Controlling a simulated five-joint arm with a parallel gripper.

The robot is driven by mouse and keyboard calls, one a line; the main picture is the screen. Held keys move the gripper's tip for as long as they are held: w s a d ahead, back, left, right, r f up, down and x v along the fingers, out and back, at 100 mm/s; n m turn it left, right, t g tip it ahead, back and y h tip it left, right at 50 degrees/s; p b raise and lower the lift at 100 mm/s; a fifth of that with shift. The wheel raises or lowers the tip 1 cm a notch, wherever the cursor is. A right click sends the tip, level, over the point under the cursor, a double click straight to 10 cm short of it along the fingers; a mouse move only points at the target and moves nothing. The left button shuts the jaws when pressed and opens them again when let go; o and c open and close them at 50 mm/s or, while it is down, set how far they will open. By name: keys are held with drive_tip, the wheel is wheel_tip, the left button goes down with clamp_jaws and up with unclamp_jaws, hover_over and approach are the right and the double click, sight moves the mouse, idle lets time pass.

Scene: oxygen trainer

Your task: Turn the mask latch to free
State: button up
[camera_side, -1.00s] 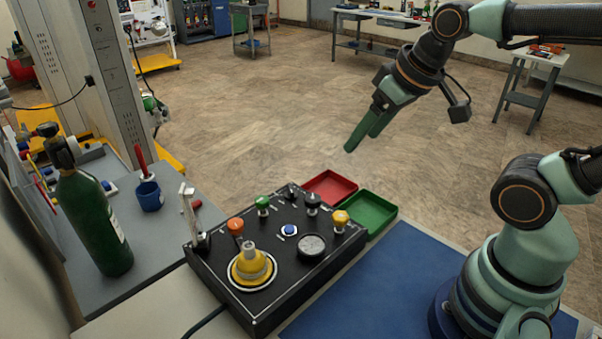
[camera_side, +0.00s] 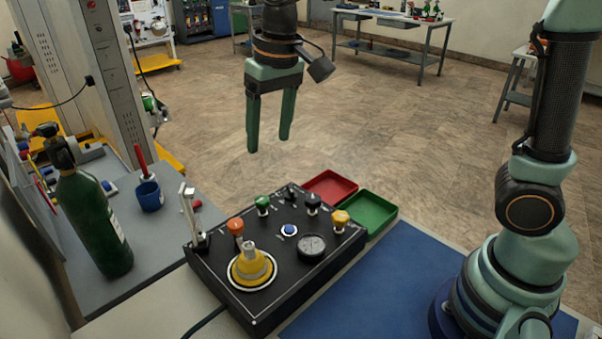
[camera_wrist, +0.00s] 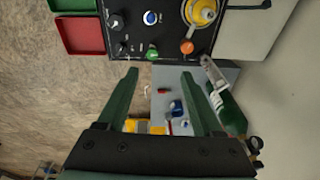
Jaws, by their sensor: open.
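A yellow domed fitting (camera_side: 251,265) sits on the front left of the panel. My gripper (camera_side: 268,145) hangs above and behind the panel, fingers down, open and empty. In the wrist view the gripper (camera_wrist: 160,75) is apart from everything.
A red tray (camera_side: 331,186) and a green tray (camera_side: 370,212) lie behind and right of the panel. A green oxygen cylinder (camera_side: 92,215) and a blue cup (camera_side: 150,196) stand on the grey table at left. A blue mat (camera_side: 385,285) lies clear at right.

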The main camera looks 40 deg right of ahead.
drive_tip(key=g, duration=0.2)
hover_over(235, 222)
wheel_tip(235, 222, down, 4)
drive_tip(key=shift+h, duration=0.3)
wheel_tip(235, 222, down, 12)
drive_tip(key=shift+f, duration=0.25)
drive_tip(key=shift+c, duration=0.3)
clamp_jaws()
